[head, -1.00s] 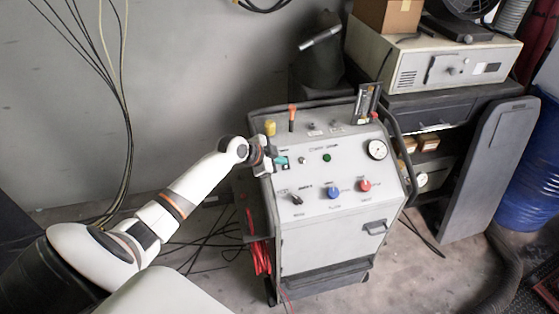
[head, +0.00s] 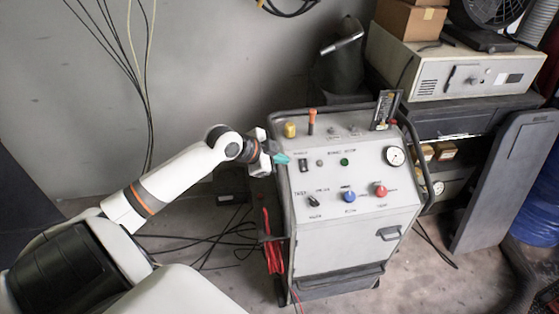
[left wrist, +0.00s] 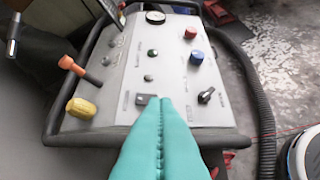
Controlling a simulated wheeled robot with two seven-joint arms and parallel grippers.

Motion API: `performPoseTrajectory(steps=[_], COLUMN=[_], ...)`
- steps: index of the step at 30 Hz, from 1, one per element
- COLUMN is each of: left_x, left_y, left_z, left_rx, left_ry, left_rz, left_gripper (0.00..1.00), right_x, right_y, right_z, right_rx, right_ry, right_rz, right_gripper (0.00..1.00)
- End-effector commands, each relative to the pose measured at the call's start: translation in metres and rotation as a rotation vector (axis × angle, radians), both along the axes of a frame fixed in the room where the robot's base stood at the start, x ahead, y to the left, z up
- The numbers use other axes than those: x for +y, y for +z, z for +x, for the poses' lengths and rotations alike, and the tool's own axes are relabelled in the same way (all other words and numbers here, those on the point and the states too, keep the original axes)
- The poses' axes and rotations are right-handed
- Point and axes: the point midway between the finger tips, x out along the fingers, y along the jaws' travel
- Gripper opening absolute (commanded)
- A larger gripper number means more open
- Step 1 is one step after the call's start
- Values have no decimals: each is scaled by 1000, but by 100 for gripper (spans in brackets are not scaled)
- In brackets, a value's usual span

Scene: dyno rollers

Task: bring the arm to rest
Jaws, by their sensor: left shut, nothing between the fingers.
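My left gripper (head: 282,158) has teal fingers, shut and empty, at the left edge of the grey control console (head: 335,180). In the left wrist view the closed fingers (left wrist: 160,100) point at the panel, their tips close to a black rocker switch (left wrist: 147,99); I cannot tell whether they touch it. In the head view the rocker switch (head: 303,165) shows just right of the fingertips. My left arm (head: 165,185) reaches in from the lower left, bent at the wrist. My right gripper is out of view.
The console carries a yellow knob (head: 290,130), an orange-topped lever (head: 311,120), a blue knob (head: 349,196), a red knob (head: 380,190) and a gauge (head: 395,156). A black rail (left wrist: 95,140) frames it. Red cables (head: 271,245) hang at its left side.

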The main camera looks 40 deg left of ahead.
Motion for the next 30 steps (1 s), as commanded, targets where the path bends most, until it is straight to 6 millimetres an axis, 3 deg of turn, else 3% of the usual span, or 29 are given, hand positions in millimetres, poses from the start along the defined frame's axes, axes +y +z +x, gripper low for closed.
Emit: performPoseTrajectory(steps=[21, 23, 26, 30], left_x=[-4, -13, -42, -98], left_y=[-2, -13, -44, -91], left_z=[-6, -13, -39, -99], left_rx=[11, 35, 116, 274], left_ry=[-1, -1, 8, 73], left_rz=[-3, -9, -25, -54], left_gripper=[0, 0, 0, 0], right_x=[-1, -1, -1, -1], right_y=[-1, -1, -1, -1], right_z=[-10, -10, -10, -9], right_rx=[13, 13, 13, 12], right_ry=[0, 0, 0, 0], right_rz=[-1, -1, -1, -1], right_gripper=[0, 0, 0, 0])
